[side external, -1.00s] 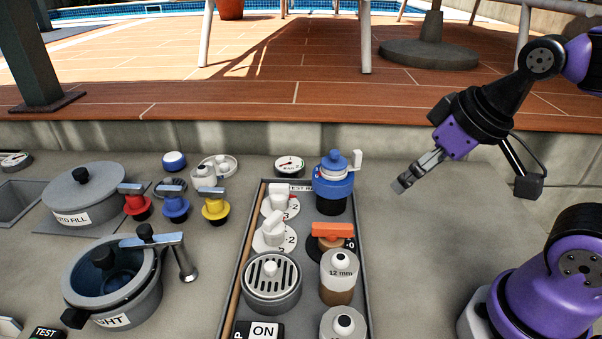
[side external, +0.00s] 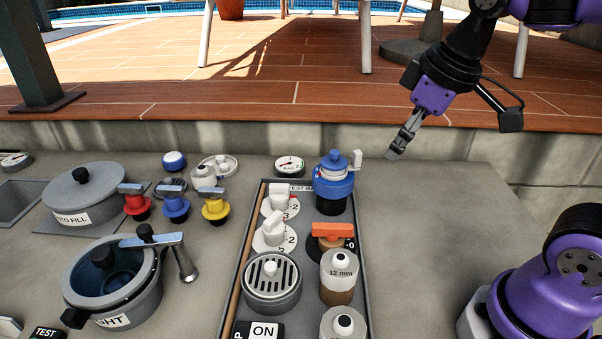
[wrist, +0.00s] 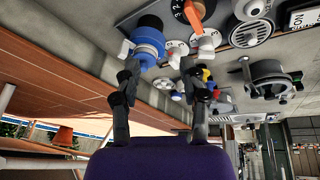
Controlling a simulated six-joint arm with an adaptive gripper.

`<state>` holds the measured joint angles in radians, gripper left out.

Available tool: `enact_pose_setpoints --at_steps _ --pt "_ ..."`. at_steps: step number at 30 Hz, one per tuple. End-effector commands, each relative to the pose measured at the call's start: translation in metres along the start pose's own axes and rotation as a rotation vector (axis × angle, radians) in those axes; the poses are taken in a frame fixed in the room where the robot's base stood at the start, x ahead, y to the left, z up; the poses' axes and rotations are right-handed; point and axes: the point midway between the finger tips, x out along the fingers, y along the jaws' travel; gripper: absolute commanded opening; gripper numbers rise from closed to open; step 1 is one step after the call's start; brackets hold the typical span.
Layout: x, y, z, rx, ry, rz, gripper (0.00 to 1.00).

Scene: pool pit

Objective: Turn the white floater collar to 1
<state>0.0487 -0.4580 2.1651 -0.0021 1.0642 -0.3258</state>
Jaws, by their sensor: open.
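A white, low, round fitting with a raised cap (side external: 213,170) stands on the grey ledge behind the coloured taps; it could be the floater, but no label can be read on it. A blue canister with a white ring and a side lug (side external: 333,180) stands at the back of the grey tray; I cannot tell which of the two carries the named collar. The canister also shows between and above my fingers in the wrist view (wrist: 149,40). My gripper (side external: 394,152) is open and empty, in the air right of the canister and apart from it.
The grey tray (side external: 364,270) holds white numbered knobs (side external: 275,232), an orange handle (side external: 332,230) and bottles (side external: 338,275). Red, blue and yellow taps (side external: 214,207) and lidded pots (side external: 85,190) stand left. A gauge (side external: 289,164) is behind the tray.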

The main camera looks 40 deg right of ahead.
Motion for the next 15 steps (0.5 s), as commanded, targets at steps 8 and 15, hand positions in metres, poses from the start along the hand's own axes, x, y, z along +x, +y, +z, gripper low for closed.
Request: enact_pose_setpoints --at_steps 8,15 --pt "0.017 0.058 -0.07 -0.534 -0.211 -0.128 0.49" --pt "0.041 0.086 -0.089 -0.803 -0.275 -0.244 0.49"
